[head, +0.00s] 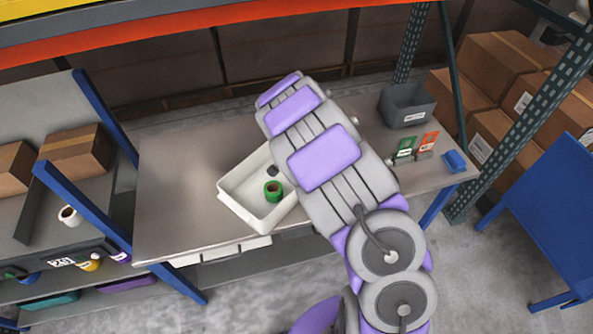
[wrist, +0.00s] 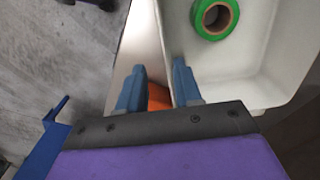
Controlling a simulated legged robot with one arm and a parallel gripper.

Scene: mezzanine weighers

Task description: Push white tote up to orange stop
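The white tote (head: 236,204) stands on the table left of my arm in the head view, its right part hidden by the arm. A green tape roll (head: 273,190) and a small dark item (head: 272,171) lie in it. In the wrist view the tote (wrist: 262,88) fills the right side, with the tape roll (wrist: 214,18) inside. My gripper (wrist: 158,66) is open, its blue fingers apart at the tote's near-side wall; I cannot tell whether they touch it. An orange piece (wrist: 158,97), perhaps the orange stop, shows partly between the fingers. My gripper is hidden in the head view.
The table (head: 170,180) is clear left of the tote. A grey bin (head: 406,105), green and orange cards (head: 427,143) and a blue item (head: 455,161) sit at its right end. Shelving (head: 85,205) stands left, a blue table (head: 548,205) right.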

